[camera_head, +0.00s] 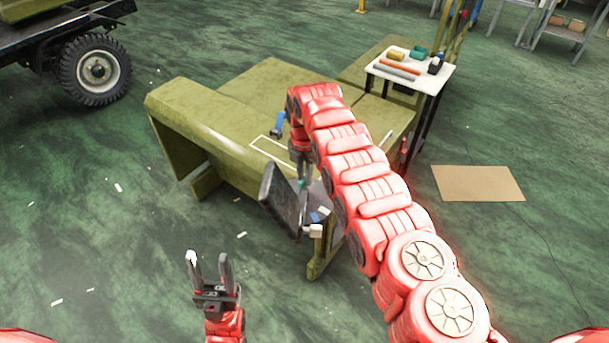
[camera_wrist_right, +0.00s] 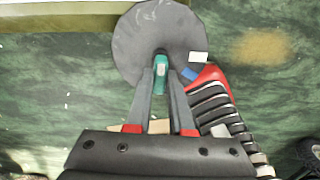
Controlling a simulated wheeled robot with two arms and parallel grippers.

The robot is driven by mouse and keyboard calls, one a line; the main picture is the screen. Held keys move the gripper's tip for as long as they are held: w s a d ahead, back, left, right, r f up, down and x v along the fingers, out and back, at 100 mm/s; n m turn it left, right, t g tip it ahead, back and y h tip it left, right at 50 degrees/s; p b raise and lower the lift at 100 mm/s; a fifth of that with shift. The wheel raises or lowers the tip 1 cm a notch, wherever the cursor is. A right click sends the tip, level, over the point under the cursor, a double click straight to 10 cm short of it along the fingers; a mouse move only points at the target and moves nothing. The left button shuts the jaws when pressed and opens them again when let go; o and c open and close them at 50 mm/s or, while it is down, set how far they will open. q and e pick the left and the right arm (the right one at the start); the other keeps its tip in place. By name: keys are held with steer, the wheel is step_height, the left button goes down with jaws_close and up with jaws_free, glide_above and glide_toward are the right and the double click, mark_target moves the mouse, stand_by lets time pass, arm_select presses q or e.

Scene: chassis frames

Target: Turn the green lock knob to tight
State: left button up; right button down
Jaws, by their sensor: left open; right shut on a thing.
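The green lock knob (camera_wrist_right: 160,78) sits at the middle of a round grey plate (camera_wrist_right: 135,45) in the right wrist view. My right gripper (camera_wrist_right: 161,70) is shut on the knob, one finger on each side of it. In the head view the right gripper (camera_head: 303,179) points down at the front end of the olive chassis, and only a small bit of green shows at its tips. No tight mark is readable on the plate. My left gripper (camera_head: 209,262) is open and empty above the floor, left of and in front of the chassis.
A dark tilted panel (camera_head: 280,203) stands beside the right gripper. The olive chassis (camera_head: 225,130) fills the middle. A white table (camera_head: 420,76) with tools stands behind it. A cardboard sheet (camera_head: 478,183) lies on the floor at right. The floor at left is mostly clear.

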steer(key=m+b, duration=0.3)
steer(key=shift+f+m, duration=0.2)
steer(key=shift+m, duration=0.1)
steer(key=m+b, duration=0.3)
steer(key=m, duration=0.1)
steer(key=shift+m, duration=0.3)
steer(key=m+b, duration=0.2)
steer(key=m, duration=0.2)
steer(key=shift+r+m, duration=0.1)
steer(key=shift+m, duration=0.2)
steer(key=shift+r+m+b, duration=0.1)
steer(key=shift+m+b, duration=0.65)
steer(key=shift+m, duration=1.45)
steer(key=c, duration=0.8)
jaws_free()
